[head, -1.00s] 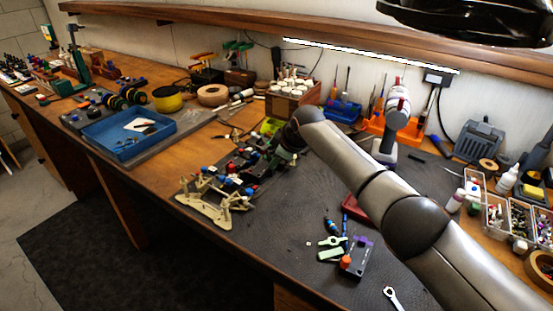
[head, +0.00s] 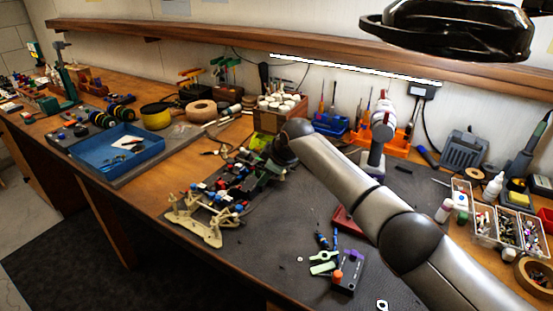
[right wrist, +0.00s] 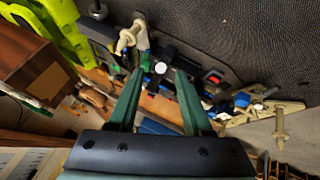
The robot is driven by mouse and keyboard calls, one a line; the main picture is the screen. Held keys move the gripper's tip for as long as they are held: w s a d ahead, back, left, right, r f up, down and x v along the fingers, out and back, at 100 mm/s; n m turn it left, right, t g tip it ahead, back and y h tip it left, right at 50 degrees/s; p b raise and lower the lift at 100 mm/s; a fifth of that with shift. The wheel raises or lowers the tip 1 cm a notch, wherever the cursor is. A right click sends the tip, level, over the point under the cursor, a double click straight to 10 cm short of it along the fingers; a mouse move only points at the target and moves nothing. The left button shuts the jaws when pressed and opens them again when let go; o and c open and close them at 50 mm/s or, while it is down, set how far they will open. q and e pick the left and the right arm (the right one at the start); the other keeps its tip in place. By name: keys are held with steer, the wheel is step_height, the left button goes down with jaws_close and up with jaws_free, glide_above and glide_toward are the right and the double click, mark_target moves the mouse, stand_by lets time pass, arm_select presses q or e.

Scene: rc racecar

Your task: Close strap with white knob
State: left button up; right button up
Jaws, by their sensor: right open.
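The racecar chassis (head: 208,228) lies on the dark mat, with beige arms at its near end and blue, red and white parts along it. It also shows in the right wrist view (right wrist: 283,104). There a small round white knob (right wrist: 160,68) sits on a dark part, seen between my right fingertips. I cannot make out the strap's outline or whether it is closed. My right gripper (right wrist: 160,80) is open, its two green fingers apart on either side of the knob. I cannot tell whether they touch anything. In the head view my right arm hides much of this gripper. My left gripper is not in view.
A bright yellow-green object (right wrist: 55,30) is close by in the right wrist view. A wooden box of white bottles (head: 280,112) stands behind the chassis. A blue tray (head: 117,150) is at left. A black box with an orange knob (head: 347,272) lies nearer on the mat.

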steer(key=v, duration=1.1)
steer(key=shift+s, duration=0.15)
